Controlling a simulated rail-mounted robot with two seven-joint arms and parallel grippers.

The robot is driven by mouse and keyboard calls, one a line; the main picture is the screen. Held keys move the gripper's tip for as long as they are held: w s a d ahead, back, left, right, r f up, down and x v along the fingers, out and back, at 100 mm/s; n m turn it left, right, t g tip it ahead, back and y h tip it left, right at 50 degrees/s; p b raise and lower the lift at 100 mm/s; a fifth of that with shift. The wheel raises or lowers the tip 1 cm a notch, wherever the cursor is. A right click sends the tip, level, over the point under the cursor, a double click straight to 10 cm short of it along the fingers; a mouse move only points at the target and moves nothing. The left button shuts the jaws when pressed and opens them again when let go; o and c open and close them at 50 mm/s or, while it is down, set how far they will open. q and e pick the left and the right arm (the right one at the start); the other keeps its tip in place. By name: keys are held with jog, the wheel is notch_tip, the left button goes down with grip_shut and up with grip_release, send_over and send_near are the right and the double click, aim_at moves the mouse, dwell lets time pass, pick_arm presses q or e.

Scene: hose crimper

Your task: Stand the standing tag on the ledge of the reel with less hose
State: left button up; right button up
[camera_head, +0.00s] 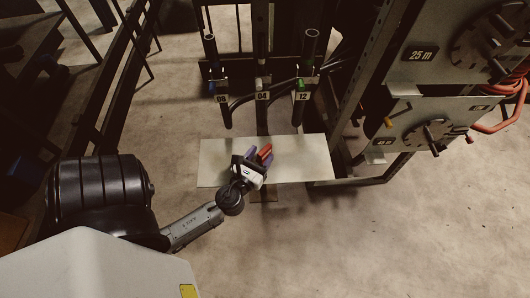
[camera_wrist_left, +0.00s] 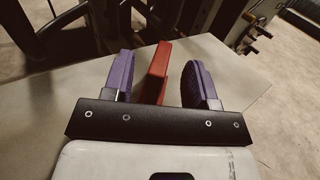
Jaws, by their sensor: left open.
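The red standing tag (camera_head: 265,150) is at the pale shelf board (camera_head: 310,160) in the head view. In the left wrist view the red tag (camera_wrist_left: 155,72) is upright between my two purple fingers, nearer the left finger. My left gripper (camera_head: 259,156) is open around it, with a visible gap on the right side. My right gripper is not in view.
Behind the board stands a rack with several dark hoses and number plates, including "04" (camera_head: 262,96) and "12" (camera_head: 302,96). Orange hose (camera_head: 500,118) hangs at the right edge. A metal frame upright (camera_head: 370,75) stands between board and reels. Concrete floor lies open in front.

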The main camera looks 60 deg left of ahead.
pick_arm(q)
jog(key=shift+w+a, duration=0.35)
jog(key=shift+w, duration=0.05)
grip_shut()
